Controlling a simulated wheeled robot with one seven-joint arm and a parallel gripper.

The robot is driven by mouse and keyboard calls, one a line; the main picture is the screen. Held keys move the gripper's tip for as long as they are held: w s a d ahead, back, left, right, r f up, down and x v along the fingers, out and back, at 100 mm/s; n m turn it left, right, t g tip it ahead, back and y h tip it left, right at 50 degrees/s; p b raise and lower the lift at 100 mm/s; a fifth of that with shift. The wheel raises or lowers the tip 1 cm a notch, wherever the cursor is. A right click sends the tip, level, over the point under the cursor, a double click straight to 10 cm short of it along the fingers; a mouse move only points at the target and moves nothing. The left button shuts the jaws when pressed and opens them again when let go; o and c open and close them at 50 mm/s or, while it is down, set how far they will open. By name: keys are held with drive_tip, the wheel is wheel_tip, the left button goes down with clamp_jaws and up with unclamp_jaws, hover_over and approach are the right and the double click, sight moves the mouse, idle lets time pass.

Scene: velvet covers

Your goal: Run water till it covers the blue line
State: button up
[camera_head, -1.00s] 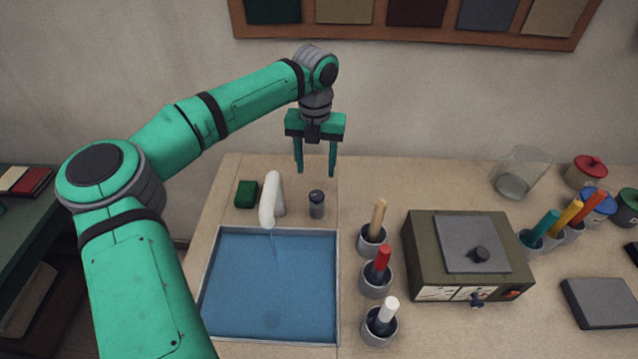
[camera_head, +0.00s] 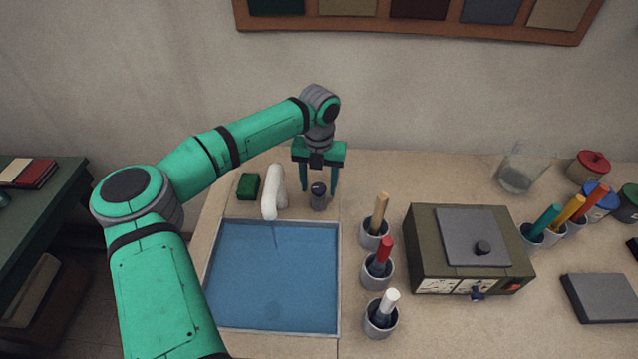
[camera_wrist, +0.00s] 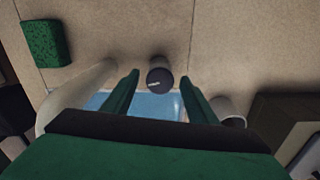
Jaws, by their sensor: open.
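The sink basin (camera_head: 272,285) holds blue water, and a thin stream falls into it from the white faucet (camera_head: 271,195). No blue line shows on the visible walls. The dark-topped tap knob (camera_head: 318,197) stands on the counter to the right of the faucet. My gripper (camera_head: 319,193) is open, pointing down, with its fingers on either side of the knob in the head view. In the wrist view the knob (camera_wrist: 159,78) lies between and just beyond the open fingertips (camera_wrist: 158,85). I cannot tell whether they touch it.
A green sponge (camera_head: 248,186) lies left of the faucet. Several cups with coloured-handled tools, including a red one (camera_head: 378,270), line the basin's right side. A green-brown box (camera_head: 468,250) and a glass jar (camera_head: 522,168) stand farther right.

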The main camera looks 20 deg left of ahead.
sight(319, 187)
drive_tip(key=c, duration=1.1)
drive_tip(key=shift+n, duration=2)
drive_tip(key=o, duration=1.1)
wheel_tip(319, 187, up, 11)
